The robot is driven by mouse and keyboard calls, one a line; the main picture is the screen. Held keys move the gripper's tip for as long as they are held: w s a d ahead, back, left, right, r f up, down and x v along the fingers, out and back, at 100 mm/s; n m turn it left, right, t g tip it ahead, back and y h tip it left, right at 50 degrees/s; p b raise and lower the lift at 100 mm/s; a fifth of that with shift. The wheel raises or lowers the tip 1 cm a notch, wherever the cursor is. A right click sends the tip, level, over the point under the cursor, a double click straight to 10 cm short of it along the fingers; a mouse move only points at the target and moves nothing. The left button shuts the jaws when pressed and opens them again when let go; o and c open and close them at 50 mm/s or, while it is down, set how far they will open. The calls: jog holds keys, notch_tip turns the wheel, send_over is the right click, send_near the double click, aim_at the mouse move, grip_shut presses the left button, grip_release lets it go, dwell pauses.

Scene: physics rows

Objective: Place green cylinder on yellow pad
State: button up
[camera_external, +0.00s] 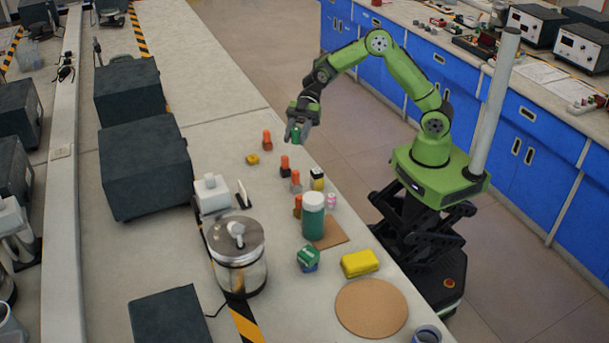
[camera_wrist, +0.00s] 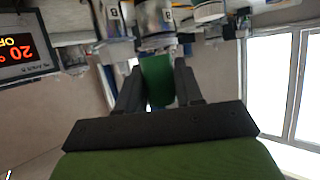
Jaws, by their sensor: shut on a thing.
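My gripper (camera_external: 300,122) is shut on a green cylinder (camera_external: 296,134) and holds it up above the far part of the bench, near its right edge. In the wrist view the green cylinder (camera_wrist: 157,80) sits between the two dark fingers of my gripper (camera_wrist: 158,92). A thick yellow pad (camera_external: 360,263) lies on the bench near its right edge, well nearer the camera than my gripper. A small yellow block (camera_external: 252,159) lies below and left of my gripper; I cannot tell which yellow thing is the task's pad.
Several orange-topped pieces (camera_external: 267,140) stand along the bench. A green bottle with a white cap (camera_external: 313,216), a green block (camera_external: 308,257), a metal pot (camera_external: 237,257) and a round cork mat (camera_external: 371,308) are nearer the camera. The bench beyond the small yellow block is clear.

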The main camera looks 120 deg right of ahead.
jog(key=w+a+n+g+y, duration=0.1)
jog(key=w+a+n+g, duration=0.1)
jog(key=a, duration=1.5)
jog(key=n+g+y+p, duration=0.2)
send_over(360, 258)
notch_tip(360, 258, down, 4)
notch_tip(360, 258, down, 11)
jog(key=shift+r+b, duration=0.1)
jog(key=shift+b, duration=1.1)
jog(key=shift+f, duration=0.25)
jog(key=o, duration=1)
jog(key=shift+o, duration=0.3)
jog(key=shift+r, duration=0.15)
